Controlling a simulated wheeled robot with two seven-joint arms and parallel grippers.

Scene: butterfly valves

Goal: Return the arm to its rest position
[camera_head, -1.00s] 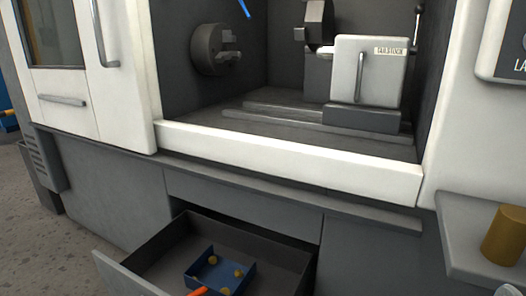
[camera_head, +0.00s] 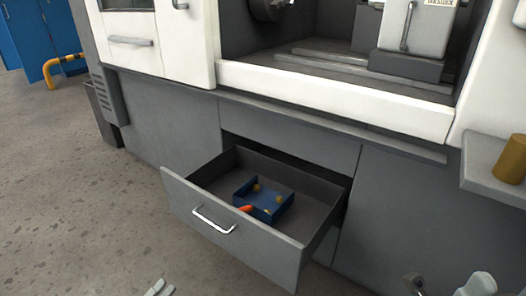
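The tips of my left gripper (camera_head: 161,288) show at the bottom edge, left of centre, as two pale fingers with a narrow gap between them and nothing in the gap. They are over the floor, in front of the open drawer and apart from it. The rest of that arm is out of view. My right gripper is not in view; rounded grey and white parts at the bottom right look like my own arm, but I cannot tell which part.
An open grey drawer (camera_head: 228,229) juts out from the machine cabinet (camera_head: 395,215). In it lies a blue tray (camera_head: 279,212) with small yellowish pieces and an orange item (camera_head: 246,209). A brown cylinder (camera_head: 512,160) stands on a side shelf (camera_head: 485,172). Floor at left is clear.

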